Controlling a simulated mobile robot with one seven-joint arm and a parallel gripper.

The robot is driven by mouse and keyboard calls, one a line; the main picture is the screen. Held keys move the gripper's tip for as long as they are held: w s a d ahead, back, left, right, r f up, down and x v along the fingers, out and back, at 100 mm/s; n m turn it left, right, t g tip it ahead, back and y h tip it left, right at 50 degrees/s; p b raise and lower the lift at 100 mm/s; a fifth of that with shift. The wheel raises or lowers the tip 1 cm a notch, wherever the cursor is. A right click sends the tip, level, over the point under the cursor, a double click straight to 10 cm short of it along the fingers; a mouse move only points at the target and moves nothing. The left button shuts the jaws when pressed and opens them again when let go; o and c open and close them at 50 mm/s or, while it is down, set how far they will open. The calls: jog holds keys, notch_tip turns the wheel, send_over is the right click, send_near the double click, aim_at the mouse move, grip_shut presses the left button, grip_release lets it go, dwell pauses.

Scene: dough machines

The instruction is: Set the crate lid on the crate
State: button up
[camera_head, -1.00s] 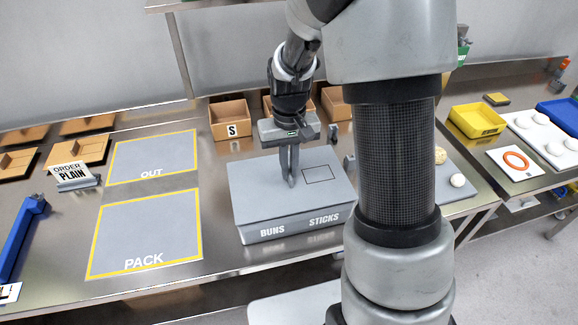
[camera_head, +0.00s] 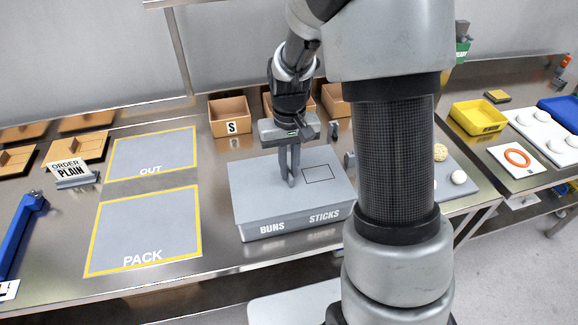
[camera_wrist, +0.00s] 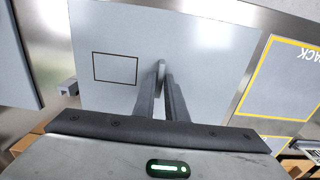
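The grey crate (camera_head: 298,226) with BUNS and STICKS on its front stands on the steel table. The flat grey crate lid (camera_head: 257,186), with a dark rectangle outline, lies over the crate's top and looks level and lined up. I see no clear gap at the front edge. The lid also fills the middle of the wrist view (camera_wrist: 205,62). My gripper (camera_head: 290,184) points down at the lid's middle. Its fingers (camera_wrist: 162,68) are close together with a small light piece between the tips, seemingly the lid's grip. The crate's inside is hidden.
Yellow-edged OUT (camera_head: 150,150) and PACK (camera_head: 145,228) mats lie left, bare. An order sign (camera_head: 72,172) and a blue bar (camera_head: 22,232) are farther left. Brown bins, one marked S (camera_head: 230,115), stand behind the crate. My arm hides the area right of it.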

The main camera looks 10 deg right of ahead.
aim_at(289, 172)
jog(key=o, duration=0.3)
jog(key=shift+o, duration=0.2)
jog(key=shift+r, duration=0.1)
notch_tip(289, 172, up, 17)
jog(key=p, duration=0.1)
jog(key=shift+r, duration=0.15)
jog(key=s+r+t+p, duration=0.2)
jog(key=s+r, duration=0.2)
jog(key=s, duration=0.5)
jog(key=s+r+t+p, duration=0.1)
jog(key=s+r+t, duration=0.2)
jog(key=s, duration=0.6)
jog(key=shift+s+r+t+p, duration=0.15)
jog(key=shift+r+t+p, duration=0.2)
jog(key=shift+r, duration=0.45)
